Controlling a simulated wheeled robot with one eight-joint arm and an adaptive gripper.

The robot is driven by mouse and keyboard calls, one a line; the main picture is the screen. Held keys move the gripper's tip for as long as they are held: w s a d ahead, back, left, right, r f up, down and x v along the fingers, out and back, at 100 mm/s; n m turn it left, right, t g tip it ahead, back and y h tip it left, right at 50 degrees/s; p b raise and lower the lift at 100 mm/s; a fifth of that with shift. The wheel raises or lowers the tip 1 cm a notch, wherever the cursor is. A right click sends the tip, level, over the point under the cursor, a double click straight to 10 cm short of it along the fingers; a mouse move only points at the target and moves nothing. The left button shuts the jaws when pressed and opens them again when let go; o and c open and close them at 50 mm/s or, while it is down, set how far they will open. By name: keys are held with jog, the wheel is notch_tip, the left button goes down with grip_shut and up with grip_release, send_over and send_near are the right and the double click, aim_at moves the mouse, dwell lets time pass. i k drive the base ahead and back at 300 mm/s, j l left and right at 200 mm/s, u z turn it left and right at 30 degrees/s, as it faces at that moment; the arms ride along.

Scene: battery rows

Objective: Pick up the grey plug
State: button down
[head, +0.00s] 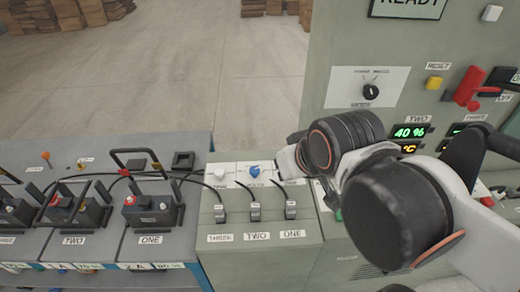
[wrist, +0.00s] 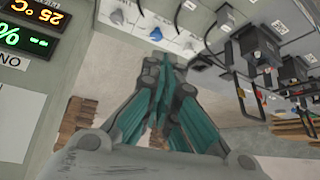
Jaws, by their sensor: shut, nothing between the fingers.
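Three grey plugs with pale tags stand in a row on the pale green console in the head view, behind labels THREE, TWO and ONE: the left plug (head: 220,213), the middle plug (head: 254,211) and the right plug (head: 291,209). Black cables run back from them. I cannot tell which one is meant. My gripper (wrist: 166,62) shows teal-padded fingers, shut and empty, in the wrist view. There its tips appear near a blue knob (wrist: 156,35); contact cannot be told. In the head view my wrist hides the fingers, right of the plugs.
A white knob (head: 219,173) sits left of the blue knob, behind the plugs. Black battery units with raised handles, one labelled ONE (head: 152,208), stand at left with cables across. A tall panel (head: 350,48) with displays and switches rises at right. Open floor lies behind.

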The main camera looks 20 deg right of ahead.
aim_at(290, 210)
jog(key=k+j, duration=0.5)
jog(key=j, duration=0.2)
jog(key=k+j+z, duration=0.1)
jog(key=k+j, duration=0.95)
jog(key=j, duration=0.25)
